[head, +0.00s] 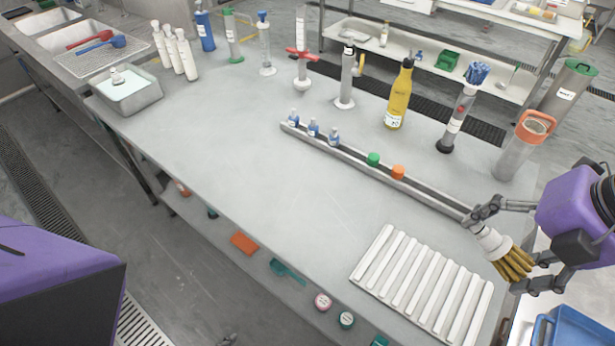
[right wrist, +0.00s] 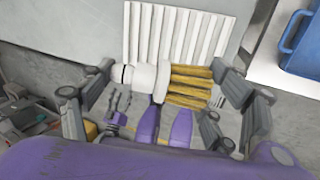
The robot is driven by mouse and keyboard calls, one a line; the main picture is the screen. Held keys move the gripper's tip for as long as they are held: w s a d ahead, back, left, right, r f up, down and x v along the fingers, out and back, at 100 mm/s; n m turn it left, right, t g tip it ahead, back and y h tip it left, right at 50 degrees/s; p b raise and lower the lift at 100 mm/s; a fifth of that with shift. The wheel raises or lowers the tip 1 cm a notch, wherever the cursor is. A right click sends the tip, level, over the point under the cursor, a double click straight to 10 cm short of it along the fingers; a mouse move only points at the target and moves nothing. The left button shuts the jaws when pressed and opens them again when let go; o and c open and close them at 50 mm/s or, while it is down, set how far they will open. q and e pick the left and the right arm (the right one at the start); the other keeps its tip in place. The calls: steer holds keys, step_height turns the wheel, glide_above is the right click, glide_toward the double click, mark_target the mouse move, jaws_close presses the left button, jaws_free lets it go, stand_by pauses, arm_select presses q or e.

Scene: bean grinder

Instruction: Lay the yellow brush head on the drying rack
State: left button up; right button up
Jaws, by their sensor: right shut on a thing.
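The yellow brush head (head: 503,252) has a white hub and yellow bristles. My right gripper (head: 500,250) is shut on it, and in the right wrist view the brush head (right wrist: 165,83) lies lengthwise between the fingers, hub at one finger and bristle ends at the other. The drying rack (head: 424,286) is a white ribbed panel at the table's front right. The brush head is at the rack's far right corner; whether it touches is unclear. The rack (right wrist: 180,30) also shows behind the brush head in the right wrist view. My left gripper is out of view.
A long grey rail (head: 350,158) behind the rack carries small blue-capped bottles, a green cap (head: 373,159) and an orange cap (head: 398,171). A yellow bottle (head: 399,95) and several cylinders line the back. A blue bin (head: 565,330) sits at right. The table's left middle is clear.

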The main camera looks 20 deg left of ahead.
steer(key=s+d+f+m+b, duration=0.1)
steer(key=s+d+f+b, duration=0.15)
steer(key=s+d, duration=0.55)
steer(key=w+a+f, duration=0.2)
steer(key=a+f, duration=0.1)
steer(key=w+a+f, duration=0.5)
steer(key=a, duration=0.1)
steer(key=shift+w+f+p, duration=0.35)
steer(key=shift+w+f, duration=0.05)
steer(key=shift+w+a+f, duration=0.15)
steer(key=shift+a+f, duration=0.2)
steer(key=shift+f, duration=0.05)
steer(key=x, duration=0.3)
steer(key=shift+d+f, duration=0.25)
steer(key=shift+f, duration=0.3)
steer(key=shift+r, duration=0.1)
